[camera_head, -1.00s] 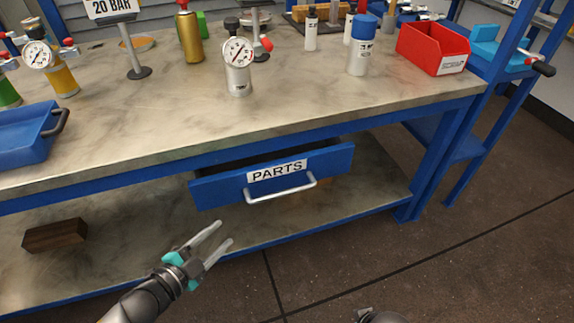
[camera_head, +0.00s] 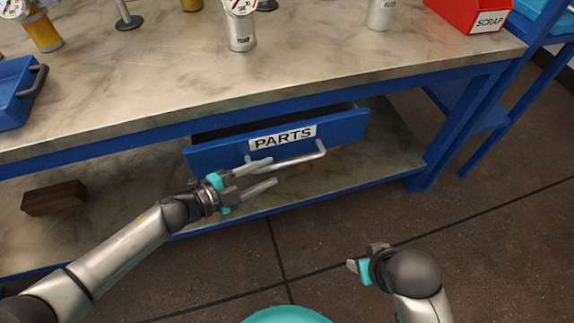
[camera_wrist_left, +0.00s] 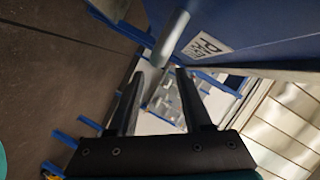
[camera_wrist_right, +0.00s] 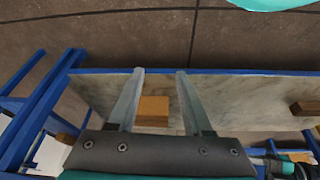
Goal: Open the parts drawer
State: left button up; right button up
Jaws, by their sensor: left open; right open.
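The parts drawer (camera_head: 345,130) is blue with a white PARTS label and hangs under the workbench top. It stands partly open, with a dark gap behind its front. Its silver bar handle (camera_head: 305,158) sticks out below the label. My left gripper (camera_head: 274,172) is open at the left part of the handle, its fingers overlapping it in the head view. In the left wrist view the handle bar (camera_wrist_left: 171,38) lies just beyond the open fingertips; I cannot tell whether they touch. My right gripper (camera_head: 352,267) is open and empty, low over the floor, away from the drawer.
The workbench top (camera_head: 330,70) carries a blue tray (camera_head: 15,95), a silver gauge vessel (camera_head: 241,33) and a red SCRAP bin (camera_head: 468,14). A dark wooden block (camera_head: 55,197) lies on the lower shelf at left. A blue rack stands at right. The floor in front is clear.

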aim_at(279, 167)
pick_arm(q)
jog(key=b+x, duration=0.1)
jog(key=x, duration=0.4)
jog(key=shift+b+x, duration=0.5)
jog(key=shift+x, duration=0.35)
pick_arm(e)
jog(key=shift+t, duration=0.5)
jog(key=shift+s+r, duration=0.1)
jog(key=shift+r, duration=2.4)
pick_arm(q)
jog(key=shift+c, duration=0.2)
grip_shut()
